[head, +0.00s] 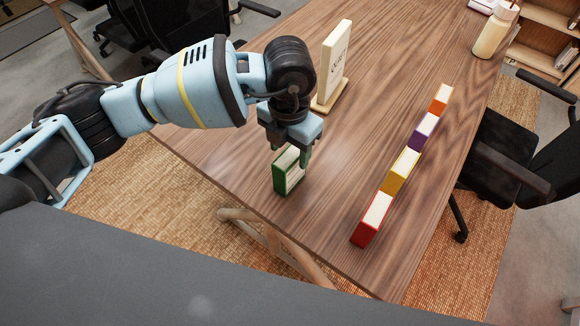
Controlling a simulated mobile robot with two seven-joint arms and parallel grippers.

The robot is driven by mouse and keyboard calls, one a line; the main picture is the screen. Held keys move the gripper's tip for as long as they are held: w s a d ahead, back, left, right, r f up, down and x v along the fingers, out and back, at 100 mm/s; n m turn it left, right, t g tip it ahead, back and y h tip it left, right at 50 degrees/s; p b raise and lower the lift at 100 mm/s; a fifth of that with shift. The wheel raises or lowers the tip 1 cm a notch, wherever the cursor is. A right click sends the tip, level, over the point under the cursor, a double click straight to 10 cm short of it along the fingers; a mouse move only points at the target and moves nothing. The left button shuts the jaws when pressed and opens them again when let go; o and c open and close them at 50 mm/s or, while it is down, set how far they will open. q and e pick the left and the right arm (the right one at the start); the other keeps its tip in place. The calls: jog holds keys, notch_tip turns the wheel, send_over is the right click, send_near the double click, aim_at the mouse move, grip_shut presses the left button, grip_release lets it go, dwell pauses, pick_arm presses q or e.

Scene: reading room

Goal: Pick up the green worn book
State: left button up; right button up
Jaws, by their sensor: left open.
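The green book (280,181) stands upright near the left edge of the wooden table (330,222), its pale page edges facing up and right. I cannot make out its wear. My left gripper (291,155) points down right over it, with the fingers open at its upper part. One finger shows in front of the pages, and the palm hides the far end of the book. I cannot tell whether the fingers touch it. My right gripper is not in view.
A row of red (366,230), yellow (393,182), purple (418,139) and orange (438,104) books stands along the right side. A cream sign (336,60) on a wooden base stands behind my gripper. A jar (492,38) is at the far right. Chairs (503,150) flank the table.

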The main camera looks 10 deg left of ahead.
pick_arm(q)
jog(key=shift+d+f, duration=0.1)
jog(key=shift+f, duration=2.5)
jog(key=shift+c, duration=0.5)
jog(key=c, duration=1.1)
jog(key=shift+r, duration=5.05)
